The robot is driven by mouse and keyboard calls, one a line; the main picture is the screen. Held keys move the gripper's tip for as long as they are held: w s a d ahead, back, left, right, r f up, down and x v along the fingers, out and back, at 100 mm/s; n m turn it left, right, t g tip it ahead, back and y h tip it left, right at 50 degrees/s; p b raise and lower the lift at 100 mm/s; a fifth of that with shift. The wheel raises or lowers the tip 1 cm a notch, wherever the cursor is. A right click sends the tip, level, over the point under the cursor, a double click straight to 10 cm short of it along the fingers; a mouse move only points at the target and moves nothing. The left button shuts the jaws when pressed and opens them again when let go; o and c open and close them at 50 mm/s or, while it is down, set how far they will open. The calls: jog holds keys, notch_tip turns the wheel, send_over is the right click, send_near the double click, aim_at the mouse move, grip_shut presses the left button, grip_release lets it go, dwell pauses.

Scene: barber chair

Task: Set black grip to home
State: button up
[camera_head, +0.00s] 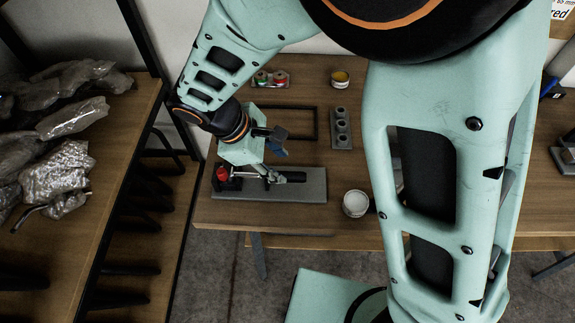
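A black cylindrical piece (292,177), which looks like the black grip, lies on its side on a long grey base (313,190) near the table's front left. My gripper (272,174) reaches down over the base, with its fingers at or just left of the black piece's left end. I cannot tell whether they touch it or are closed around it. A red knob (222,174) on a black mount stands at the base's left end. My gripper body hides part of the base.
Behind are a tray (257,84) with red and green items, a yellow-topped pot (340,78), a black rectangular frame (317,124) and a grey block with round holes (335,142). A white jar (355,204) stands right of the base. A shelf (88,190) with plastic-wrapped bundles is at left.

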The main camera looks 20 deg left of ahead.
jog(key=shift+v, duration=2.15)
